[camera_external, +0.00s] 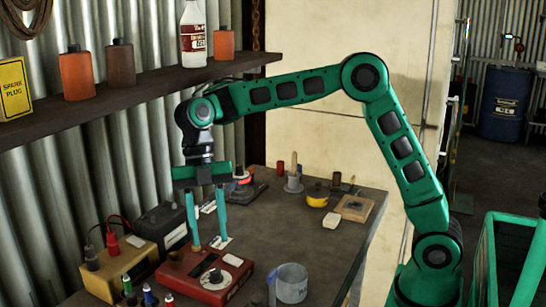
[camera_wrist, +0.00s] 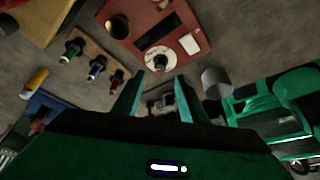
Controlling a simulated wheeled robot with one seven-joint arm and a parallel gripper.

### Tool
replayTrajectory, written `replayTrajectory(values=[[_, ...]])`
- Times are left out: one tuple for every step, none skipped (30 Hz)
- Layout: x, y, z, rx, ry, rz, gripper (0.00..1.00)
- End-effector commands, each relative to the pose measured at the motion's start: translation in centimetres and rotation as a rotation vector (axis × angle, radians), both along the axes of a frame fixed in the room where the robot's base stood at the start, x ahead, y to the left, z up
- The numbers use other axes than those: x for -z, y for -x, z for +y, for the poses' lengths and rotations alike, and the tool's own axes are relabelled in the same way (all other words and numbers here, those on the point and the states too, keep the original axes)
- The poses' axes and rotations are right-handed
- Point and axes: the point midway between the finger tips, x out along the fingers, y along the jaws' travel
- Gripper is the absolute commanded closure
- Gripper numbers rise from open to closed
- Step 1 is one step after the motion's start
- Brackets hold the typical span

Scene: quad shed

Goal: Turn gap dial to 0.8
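The gap dial (camera_external: 214,279) is a round white plate with a dark knob on top of a red box (camera_external: 236,272) at the front of the bench. In the wrist view the dial (camera_wrist: 159,60) lies just beyond the fingertips, and the red box (camera_wrist: 146,40) also shows. Markings on the dial are too small to read. My gripper (camera_external: 210,244) points down with its teal fingers apart, above the red box. In the wrist view my gripper (camera_wrist: 160,77) has nothing between its fingers. Whether the fingers touch the box cannot be told.
A grey cup (camera_external: 291,284) stands right of the red box. A yellow box (camera_external: 118,268) and a black battery (camera_external: 165,226) stand to its left. Several small coloured-capped items (camera_wrist: 94,68) sit on a wooden strip. A shelf (camera_external: 130,92) hangs above.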

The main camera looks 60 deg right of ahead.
Motion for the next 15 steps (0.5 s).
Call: replayTrajectory(values=[[0.2, 0.1, 0.2, -0.008, -0.002, -0.001, 0.61], [0.3, 0.1, 0.2, -0.009, -0.003, 0.0, 0.61], [0.6, 0.2, 0.3, -0.009, -0.002, 0.001, 0.61], [0.8, 0.3, 0.4, -0.01, -0.002, 0.001, 0.61], [1.1, 0.4, 0.5, -0.009, -0.002, 0.001, 0.61], [1.6, 0.6, 0.6, -0.008, -0.001, 0.002, 0.61], [1.9, 0.7, 0.7, -0.009, 0.0, 0.001, 0.61], [2.3, 0.8, 0.8, -0.007, 0.0, 0.001, 0.61], [2.9, 1.0, 1.0, -0.008, -0.001, 0.002, 0.61], [3.4, 1.1, 1.1, -0.007, 0.0, 0.003, 0.61], [3.8, 1.2, 1.2, -0.007, 0.0, 0.002, 0.61], [4.3, 1.4, 1.4, -0.006, 0.001, 0.002, 0.61], [4.7, 1.5, 1.5, -0.006, 0.001, 0.002, 0.61], [5.1, 1.6, 1.6, -0.006, 0.0, 0.001, 0.61], [5.5, 1.7, 1.7, -0.005, 0.0, 0.002, 0.61]])
